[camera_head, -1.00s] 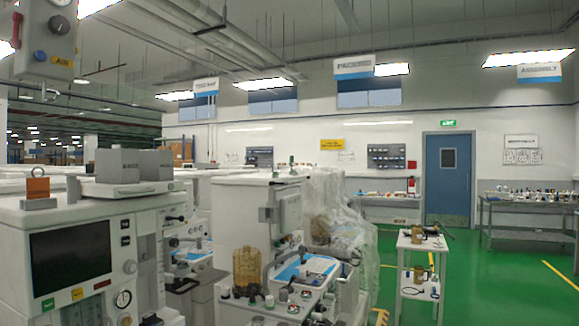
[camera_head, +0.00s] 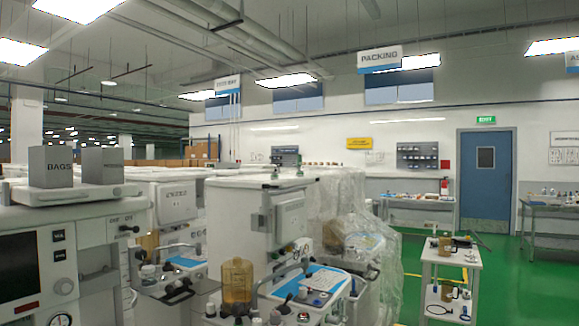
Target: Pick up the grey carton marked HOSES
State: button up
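Two grey cartons stand side by side on top of the anaesthesia cart at the left. The left carton (camera_head: 50,166) reads BAGS on its front. The right carton (camera_head: 102,166) shows no marking that I can read, so I cannot tell whether it is the HOSES one. Both rest on a pale tray-like top (camera_head: 75,193). My gripper is not in view.
The near cart (camera_head: 97,250) with a dark screen fills the lower left. A white cart (camera_head: 240,215) with an amber canister (camera_head: 237,283) stands mid-frame, beside plastic-wrapped equipment (camera_head: 345,200). A small trolley (camera_head: 450,262) stands at right on open green floor.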

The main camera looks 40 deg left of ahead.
aim_at(100, 165)
jog(key=i, duration=1.4)
jog(key=u, duration=1.8)
jog(key=k, duration=0.1)
jog(key=u, duration=1.5)
jog(key=i, duration=0.7)
jog(key=u, duration=0.05)
